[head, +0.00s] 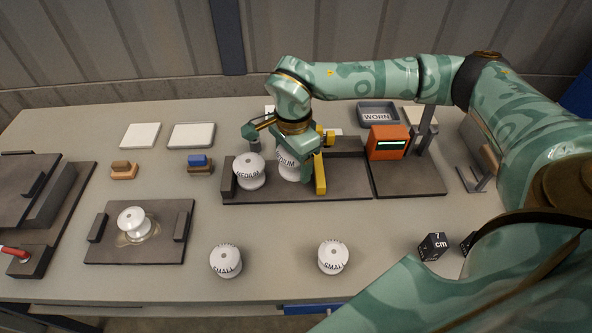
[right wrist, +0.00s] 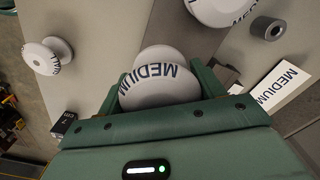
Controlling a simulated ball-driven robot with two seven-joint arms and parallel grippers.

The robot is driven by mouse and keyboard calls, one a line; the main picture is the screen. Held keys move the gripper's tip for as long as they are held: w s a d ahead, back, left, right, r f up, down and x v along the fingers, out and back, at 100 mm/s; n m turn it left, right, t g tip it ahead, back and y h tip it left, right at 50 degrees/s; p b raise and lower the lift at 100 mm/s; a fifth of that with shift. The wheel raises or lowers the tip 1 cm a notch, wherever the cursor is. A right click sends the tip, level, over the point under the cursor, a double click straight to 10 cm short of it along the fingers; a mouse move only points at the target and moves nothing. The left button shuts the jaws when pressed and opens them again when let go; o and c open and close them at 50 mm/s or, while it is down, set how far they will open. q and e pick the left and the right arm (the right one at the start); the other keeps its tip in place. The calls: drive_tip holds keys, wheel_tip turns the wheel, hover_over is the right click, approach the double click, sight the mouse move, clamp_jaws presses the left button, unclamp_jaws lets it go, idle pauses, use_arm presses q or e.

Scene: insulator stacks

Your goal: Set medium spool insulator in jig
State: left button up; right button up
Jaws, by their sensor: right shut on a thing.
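My right gripper (head: 292,163) is shut on a white spool insulator marked MEDIUM (head: 285,170). In the right wrist view this held spool (right wrist: 158,86) sits between the two green fingers, its lettering facing the camera. It is over the dark base plate (head: 268,194) of the jig; I cannot tell whether it touches the plate. A second MEDIUM spool (head: 249,173) stands on the plate just left of it, and part of it shows at the top of the right wrist view (right wrist: 222,8). A yellow clamp bar (head: 320,175) is just right of the held spool. My left gripper is out of view.
Two SMALL spools (head: 225,262) (head: 333,258) stand on the front of the table. Another white spool (head: 133,220) is on a dark plate (head: 101,247) at left. An orange box (head: 389,142), a tray marked WORN (head: 377,113) and a black cube (head: 433,247) are at right.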

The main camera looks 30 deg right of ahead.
sight(296, 170)
drive_tip(key=f, duration=0.1)
drive_tip(key=w+d+f, duration=0.2)
drive_tip(key=shift+f+b, duration=0.25)
drive_tip(key=shift+b, duration=0.15)
wheel_tip(296, 170, down, 4)
drive_tip(key=shift+w+d+r+b, duration=0.1)
drive_tip(key=shift+r+b, duration=0.15)
drive_tip(key=shift+b, duration=0.4)
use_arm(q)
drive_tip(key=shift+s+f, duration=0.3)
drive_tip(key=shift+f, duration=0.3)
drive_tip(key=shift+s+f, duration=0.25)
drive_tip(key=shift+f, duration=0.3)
use_arm(e)
drive_tip(key=shift+r, duration=0.1)
drive_tip(key=o, duration=1.3)
drive_tip(key=shift+c, duration=0.2)
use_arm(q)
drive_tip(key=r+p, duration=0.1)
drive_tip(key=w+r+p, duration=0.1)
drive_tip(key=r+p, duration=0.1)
use_arm(e)
wheel_tip(296, 170, up, 12)
